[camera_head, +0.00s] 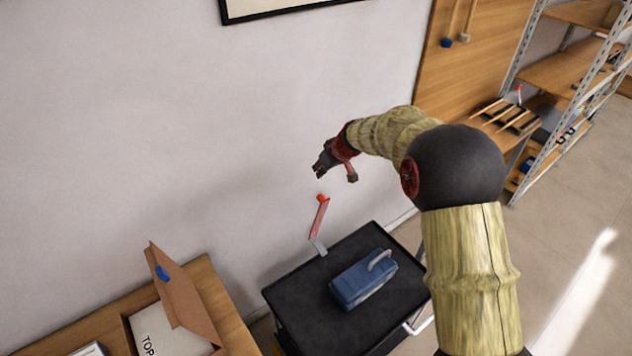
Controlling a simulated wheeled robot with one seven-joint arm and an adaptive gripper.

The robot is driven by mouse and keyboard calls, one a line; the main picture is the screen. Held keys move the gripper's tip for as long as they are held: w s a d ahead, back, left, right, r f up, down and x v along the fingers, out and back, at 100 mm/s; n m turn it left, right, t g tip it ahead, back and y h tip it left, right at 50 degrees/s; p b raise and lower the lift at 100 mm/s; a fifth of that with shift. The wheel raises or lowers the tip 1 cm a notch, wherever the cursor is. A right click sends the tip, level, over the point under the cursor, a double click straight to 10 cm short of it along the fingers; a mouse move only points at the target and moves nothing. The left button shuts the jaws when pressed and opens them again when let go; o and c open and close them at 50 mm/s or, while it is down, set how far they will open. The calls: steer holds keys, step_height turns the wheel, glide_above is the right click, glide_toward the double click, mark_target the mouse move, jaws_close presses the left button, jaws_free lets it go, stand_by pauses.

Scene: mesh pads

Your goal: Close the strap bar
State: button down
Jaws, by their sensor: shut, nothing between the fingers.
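What looks like the strap bar (319,220) is a slim red bar with a brighter red tip and a pale grey lower end. It stands up steeply, leaning a little right, at the back edge of the black cart top (297,291). My gripper (318,173) is shut and empty, just above the bar's red tip, seemingly apart from it; the depth between them is hard to judge. A blue case (352,286) with a light grey handle lies on the cart top, in front and right of the bar.
A wooden desk (217,299) with an open brown box (187,292) stands at the lower left. The white wall (150,130) is behind the cart. Metal shelving (548,75) stands at the far right. The cart's left part is clear.

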steer(key=x, duration=1)
steer(key=shift+s+d+f+b, duration=0.2)
steer(key=shift+s+d, duration=0.4)
steer(key=shift+s, duration=0.3)
steer(key=shift+s+d+f+b, duration=0.2)
steer(key=shift+s+d, duration=0.35)
steer(key=shift+s, duration=0.3)
steer(key=shift+d, duration=0.1)
